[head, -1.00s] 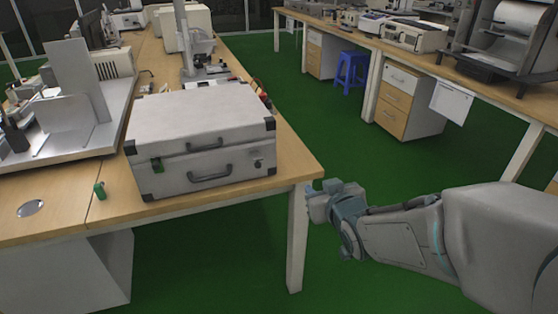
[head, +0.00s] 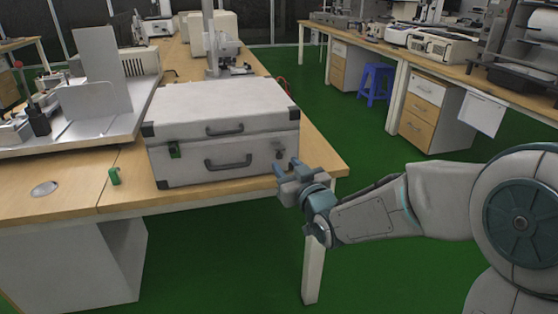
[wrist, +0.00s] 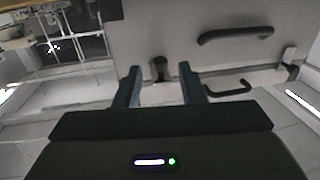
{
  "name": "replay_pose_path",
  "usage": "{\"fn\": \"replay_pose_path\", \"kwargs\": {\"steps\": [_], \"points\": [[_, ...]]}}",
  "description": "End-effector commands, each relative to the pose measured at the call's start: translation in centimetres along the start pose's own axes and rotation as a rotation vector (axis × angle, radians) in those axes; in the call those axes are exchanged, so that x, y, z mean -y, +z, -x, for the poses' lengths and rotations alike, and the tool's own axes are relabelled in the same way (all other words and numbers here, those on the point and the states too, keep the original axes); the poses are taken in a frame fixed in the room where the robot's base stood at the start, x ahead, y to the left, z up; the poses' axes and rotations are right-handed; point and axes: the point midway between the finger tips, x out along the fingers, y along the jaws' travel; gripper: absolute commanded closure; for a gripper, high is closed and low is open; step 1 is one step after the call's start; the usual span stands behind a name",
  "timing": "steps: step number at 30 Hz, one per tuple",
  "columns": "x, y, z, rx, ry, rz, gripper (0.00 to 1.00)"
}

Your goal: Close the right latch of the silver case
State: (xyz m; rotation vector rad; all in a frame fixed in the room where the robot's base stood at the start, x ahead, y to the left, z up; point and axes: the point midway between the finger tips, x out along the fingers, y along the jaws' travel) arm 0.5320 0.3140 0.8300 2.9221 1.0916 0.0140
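The silver case (head: 200,129) sits on the wooden table with its lid down, front facing me. Its right latch (head: 279,152) is a small dark fitting at the right of the front; it also shows in the wrist view (wrist: 160,68), just beyond the fingertips. I cannot tell whether it is open or fastened. The left latch (head: 174,150) has a green part. My gripper (head: 286,168) is at the case's front right corner. In the wrist view my gripper (wrist: 160,78) is open and empty, its two fingers either side of the latch, seemingly short of touching it.
Two dark handles, the lid handle (head: 225,130) and the carrying handle (head: 228,164), stick out from the case front. A metal stand (head: 95,105) is behind left. Open green floor lies to the right.

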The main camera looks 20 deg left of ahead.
Motion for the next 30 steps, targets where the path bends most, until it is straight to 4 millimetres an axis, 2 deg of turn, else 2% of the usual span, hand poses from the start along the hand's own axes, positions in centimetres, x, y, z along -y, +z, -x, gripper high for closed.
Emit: {"fn": "replay_pose_path", "kwargs": {"steps": [3, 9, 21, 22, 24, 26, 30], "points": [[0.1, 0.1, -2.2, -0.001, -0.001, -0.002, 0.63], [0.0, 0.1, -4.3, 0.000, 0.000, -0.001, 0.63], [0.0, 0.0, -5.1, 0.001, 0.000, 0.000, 0.63], [0.0, 0.0, -5.0, 0.001, 0.000, 0.000, 0.66], [0.0, 0.0, -5.0, 0.001, 0.000, 0.000, 0.86], [0.0, 0.0, -5.0, 0.001, 0.000, 0.000, 1.00], [0.0, 0.0, -5.0, 0.001, 0.000, 0.000, 1.00]]}}
